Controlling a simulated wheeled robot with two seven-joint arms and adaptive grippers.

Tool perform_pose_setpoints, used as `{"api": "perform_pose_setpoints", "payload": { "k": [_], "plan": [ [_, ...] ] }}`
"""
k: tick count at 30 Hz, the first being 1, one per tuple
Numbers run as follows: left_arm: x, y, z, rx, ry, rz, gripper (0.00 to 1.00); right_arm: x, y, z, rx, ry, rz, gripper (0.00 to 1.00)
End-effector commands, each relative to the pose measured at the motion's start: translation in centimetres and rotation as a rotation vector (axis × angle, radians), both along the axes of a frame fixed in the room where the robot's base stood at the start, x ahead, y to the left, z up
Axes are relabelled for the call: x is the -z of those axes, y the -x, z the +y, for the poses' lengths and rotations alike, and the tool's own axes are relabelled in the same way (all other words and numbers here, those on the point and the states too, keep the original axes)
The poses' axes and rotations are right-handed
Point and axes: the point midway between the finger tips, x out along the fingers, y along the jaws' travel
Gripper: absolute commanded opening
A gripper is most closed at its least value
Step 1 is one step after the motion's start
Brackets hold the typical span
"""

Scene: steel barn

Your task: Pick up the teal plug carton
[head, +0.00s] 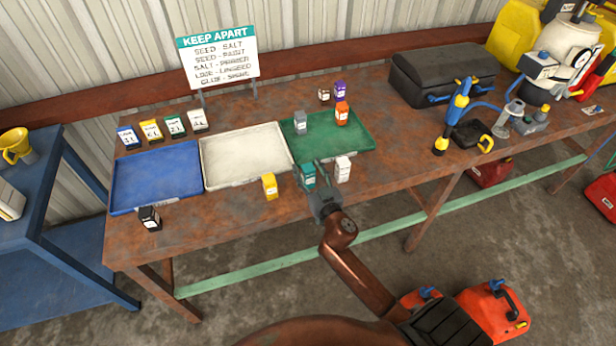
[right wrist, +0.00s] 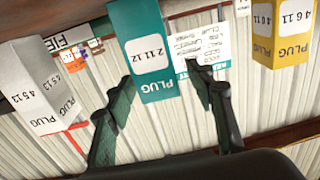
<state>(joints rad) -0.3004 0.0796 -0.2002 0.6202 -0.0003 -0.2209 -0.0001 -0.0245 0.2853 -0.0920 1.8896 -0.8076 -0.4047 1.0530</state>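The teal plug carton (head: 308,174) stands on the rusty workbench, just in front of the green tray. In the right wrist view the teal carton (right wrist: 150,50) shows its label with 2 11 12 and PLUG. My right gripper (head: 318,186) is at the carton. In the right wrist view its two fingers (right wrist: 160,85) are spread, one on each side of the carton's lower part, with visible gaps between them and the carton. The right gripper is open and holds nothing. My left gripper is not in view.
A white plug carton (head: 343,169) stands close to the right, a yellow plug carton (head: 269,186) to the left. Behind are the green tray (head: 350,148), white tray (head: 245,155) and blue tray (head: 157,178). A black carton (head: 149,218) stands at the front left.

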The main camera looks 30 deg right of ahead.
Motion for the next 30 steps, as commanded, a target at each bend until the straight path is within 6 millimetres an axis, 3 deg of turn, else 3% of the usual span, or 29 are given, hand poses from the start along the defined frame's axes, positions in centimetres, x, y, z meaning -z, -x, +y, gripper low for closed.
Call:
{"api": "perform_pose_setpoints", "payload": {
  "k": [20, 30],
  "plan": [
    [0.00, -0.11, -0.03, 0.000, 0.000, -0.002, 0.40, -0.01, 0.05, 0.02, 0.000, 0.000, 0.000, 0.03],
    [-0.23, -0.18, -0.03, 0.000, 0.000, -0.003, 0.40, -0.56, 0.04, 0.02, 0.000, -0.002, -0.002, 0.03]
  ]
}}
